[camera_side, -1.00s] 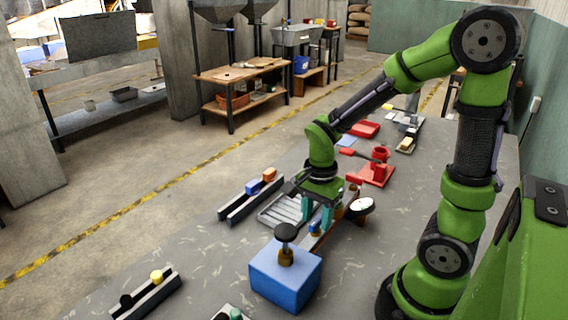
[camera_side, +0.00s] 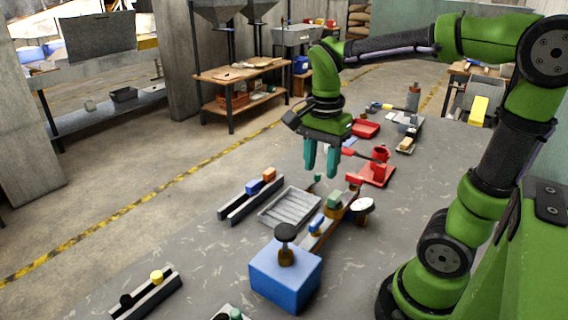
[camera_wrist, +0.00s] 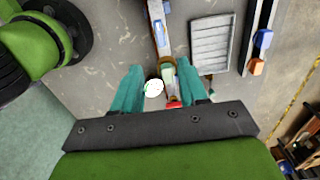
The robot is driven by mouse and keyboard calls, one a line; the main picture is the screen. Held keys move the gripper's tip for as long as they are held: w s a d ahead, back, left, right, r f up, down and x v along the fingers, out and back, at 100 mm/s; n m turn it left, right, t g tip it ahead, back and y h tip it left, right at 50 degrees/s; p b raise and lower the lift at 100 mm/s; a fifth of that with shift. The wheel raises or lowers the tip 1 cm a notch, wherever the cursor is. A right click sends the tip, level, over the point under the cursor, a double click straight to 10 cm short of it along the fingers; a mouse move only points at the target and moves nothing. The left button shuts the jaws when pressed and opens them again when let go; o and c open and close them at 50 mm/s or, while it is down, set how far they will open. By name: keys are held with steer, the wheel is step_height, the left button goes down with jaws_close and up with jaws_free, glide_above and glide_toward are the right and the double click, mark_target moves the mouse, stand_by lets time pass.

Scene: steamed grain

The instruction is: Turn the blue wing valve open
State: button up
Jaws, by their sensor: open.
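The blue wing valve (camera_side: 316,223) sits on a brass body on the pipe line (camera_side: 325,230), between the blue box and a green wing valve (camera_side: 333,200). In the wrist view its blue handle (camera_wrist: 159,32) looks roughly in line with the pipe. My gripper (camera_side: 321,172) is open and empty, raised well above the pipe line with its teal fingers pointing down. In the wrist view the fingers (camera_wrist: 160,72) are apart over the green valve and the white gauge, with the blue handle beyond their tips.
A blue box (camera_side: 286,278) with a black knob stands at the near end of the pipe. A white gauge (camera_side: 362,205) and a red handle (camera_side: 355,180) are near the far end. A ribbed grey tray (camera_side: 290,207) and a rack with blue and orange blocks (camera_side: 250,197) lie left.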

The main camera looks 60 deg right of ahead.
steer(key=shift+r, duration=1.45)
steer(key=s+a+f+n+t+y, duration=0.1)
steer(key=a+n+t, duration=0.6)
steer(key=n, duration=0.7)
steer(key=shift+s+a+f+y, duration=0.2)
steer(key=shift+s+y, duration=0.3)
steer(key=shift+s, duration=0.45)
